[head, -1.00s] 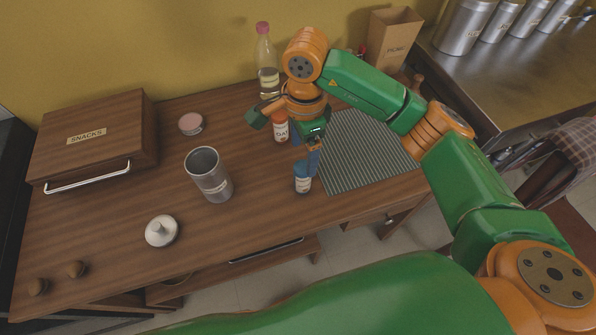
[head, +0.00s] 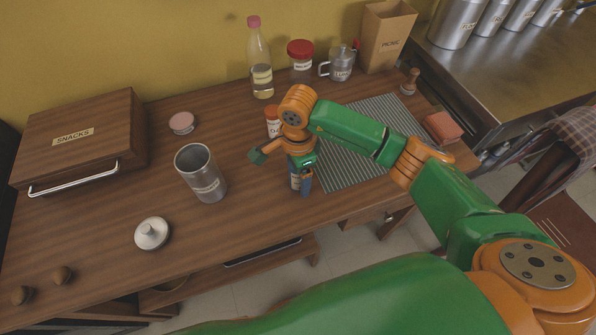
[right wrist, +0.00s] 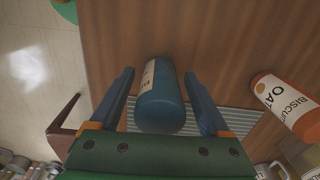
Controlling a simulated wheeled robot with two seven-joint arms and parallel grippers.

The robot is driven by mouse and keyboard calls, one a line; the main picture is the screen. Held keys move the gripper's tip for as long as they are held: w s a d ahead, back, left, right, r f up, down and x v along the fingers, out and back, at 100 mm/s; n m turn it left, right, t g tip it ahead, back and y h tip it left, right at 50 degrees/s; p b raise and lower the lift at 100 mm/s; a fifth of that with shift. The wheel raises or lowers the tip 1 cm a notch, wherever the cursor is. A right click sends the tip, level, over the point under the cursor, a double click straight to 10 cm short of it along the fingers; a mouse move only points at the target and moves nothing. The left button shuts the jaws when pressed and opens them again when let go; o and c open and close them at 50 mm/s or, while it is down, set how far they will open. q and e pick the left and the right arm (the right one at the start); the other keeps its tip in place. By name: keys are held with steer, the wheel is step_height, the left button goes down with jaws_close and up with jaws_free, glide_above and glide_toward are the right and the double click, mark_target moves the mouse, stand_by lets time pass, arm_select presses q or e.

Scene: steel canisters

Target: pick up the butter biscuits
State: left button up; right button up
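A blue cylindrical packet (right wrist: 160,103) with a white label lies between the fingers of my right gripper (right wrist: 163,88) in the right wrist view. Its label is too foreshortened to read, so I cannot confirm that it is the butter biscuits. The fingers are open, with a gap on each side of the packet. In the head view my right gripper (head: 302,184) is low over the front of the wooden table and mostly hides the packet (head: 294,183). My left gripper is not in view.
An orange packet (right wrist: 284,102), labelled as oat biscuits, stands nearby, also in the head view (head: 272,122). A steel canister (head: 203,178), its lid (head: 152,233) and a snacks box (head: 85,135) are left. A striped mat (head: 350,160) lies right. A bottle (head: 260,65) stands behind.

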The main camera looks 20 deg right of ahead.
jaws_close()
